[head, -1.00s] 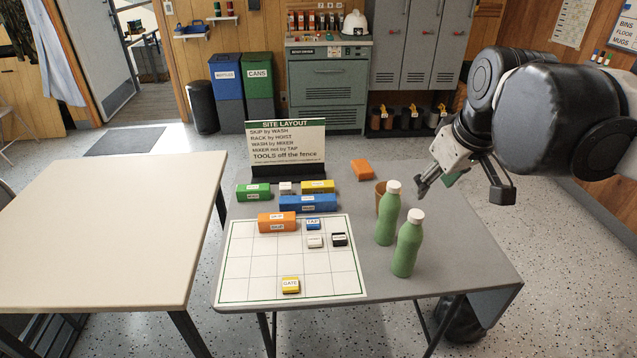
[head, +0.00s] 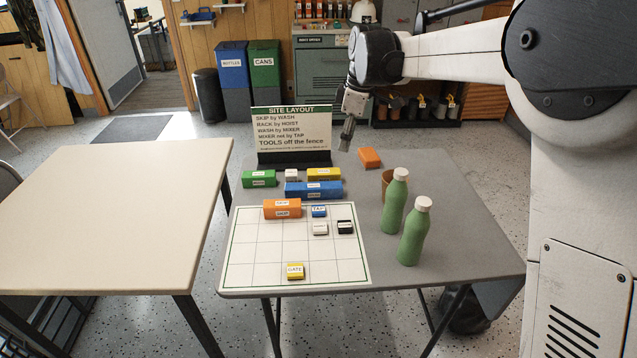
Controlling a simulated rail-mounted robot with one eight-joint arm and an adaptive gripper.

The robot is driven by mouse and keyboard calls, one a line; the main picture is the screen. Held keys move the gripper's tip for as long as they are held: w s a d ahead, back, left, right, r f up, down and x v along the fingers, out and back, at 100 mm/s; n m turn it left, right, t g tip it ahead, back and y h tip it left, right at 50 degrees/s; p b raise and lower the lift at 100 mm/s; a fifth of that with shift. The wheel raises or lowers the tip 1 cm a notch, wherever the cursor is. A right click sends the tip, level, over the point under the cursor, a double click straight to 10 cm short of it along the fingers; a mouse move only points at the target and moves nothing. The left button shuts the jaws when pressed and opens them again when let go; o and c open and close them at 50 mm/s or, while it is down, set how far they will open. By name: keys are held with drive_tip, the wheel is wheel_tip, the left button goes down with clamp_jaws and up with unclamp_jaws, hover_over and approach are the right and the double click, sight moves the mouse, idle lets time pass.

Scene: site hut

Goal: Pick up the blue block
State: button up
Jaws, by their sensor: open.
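A long blue block (head: 314,190) with white labels lies on the grey table, just behind the white grid board (head: 262,250). A small blue block labelled TAP (head: 319,211) sits on the board's back part. My gripper (head: 346,137) is raised behind and to the right of the long blue block, to the right of the sign, pointing down. It is open and apart from the blocks. Its fingers look small and narrow from this side, and nothing shows between them.
Near the long block are a green block (head: 260,178), a yellow block (head: 324,174), a white block (head: 292,174) and an orange block (head: 282,208). The sign (head: 292,130) stands behind. Green bottles (head: 395,203) (head: 413,236) stand at right.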

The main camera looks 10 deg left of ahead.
sight(314, 185)
drive_tip(key=w+a+f+n+g, duration=0.1)
drive_tip(key=w+a+f+n, duration=0.3)
drive_tip(key=a+f, duration=0.35)
drive_tip(key=f+b, duration=0.1)
drive_tip(key=f, duration=0.3)
drive_tip(key=a+f, duration=0.1)
drive_tip(key=f, duration=0.4)
drive_tip(key=a+f+b, duration=0.1)
drive_tip(key=f, duration=0.4)
drive_tip(key=shift+w+f+b, duration=0.1)
drive_tip(key=shift+f+b, duration=0.05)
drive_tip(key=shift+b, duration=0.2)
clamp_jaws()
